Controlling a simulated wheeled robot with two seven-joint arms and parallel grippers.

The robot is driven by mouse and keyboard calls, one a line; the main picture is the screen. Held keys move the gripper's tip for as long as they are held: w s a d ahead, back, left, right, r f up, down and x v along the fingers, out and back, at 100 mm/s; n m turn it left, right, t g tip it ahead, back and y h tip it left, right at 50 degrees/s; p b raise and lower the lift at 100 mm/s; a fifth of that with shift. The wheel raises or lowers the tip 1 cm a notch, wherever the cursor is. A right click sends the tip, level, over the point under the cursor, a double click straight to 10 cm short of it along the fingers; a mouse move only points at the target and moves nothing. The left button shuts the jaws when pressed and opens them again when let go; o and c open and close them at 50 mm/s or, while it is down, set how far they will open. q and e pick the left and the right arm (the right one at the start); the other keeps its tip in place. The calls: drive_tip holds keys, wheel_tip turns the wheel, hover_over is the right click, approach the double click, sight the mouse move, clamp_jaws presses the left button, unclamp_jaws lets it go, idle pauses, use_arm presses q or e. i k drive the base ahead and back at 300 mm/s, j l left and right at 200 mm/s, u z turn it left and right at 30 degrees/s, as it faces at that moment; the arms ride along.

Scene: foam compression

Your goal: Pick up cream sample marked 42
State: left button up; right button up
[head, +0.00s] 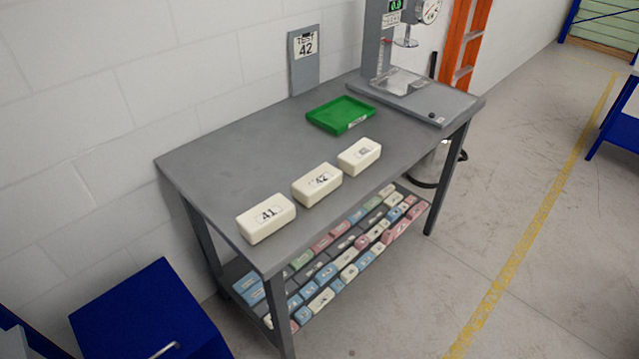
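The cream sample marked 42 (317,185) lies flat on the grey table in the head view, in the middle of a row of three cream blocks along the front edge. The cream block marked 41 (266,219) lies to its left and nearer. A third cream block (359,156) lies to its right and farther; its label is too small to read. The blocks are apart from one another. A grey sign (304,62) at the back of the table reads "TEST 42". Neither of my grippers is in view.
A green tray (341,115) stands behind the row, and a grey test machine (415,97) with a gauge stands at the table's right end. The tabletop (225,165) is clear at the left. Several coloured blocks fill the lower shelf. A blue box (150,310) stands on the floor, lower left.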

sight(309, 190)
drive_tip(key=i+l+u, duration=0.1)
drive_tip(key=l, duration=0.25)
drive_tip(key=i+l+u, duration=0.1)
drive_tip(key=i+l, duration=0.2)
drive_tip(key=l, duration=0.35)
drive_tip(key=i+l+u, duration=0.15)
drive_tip(key=l, duration=0.2)
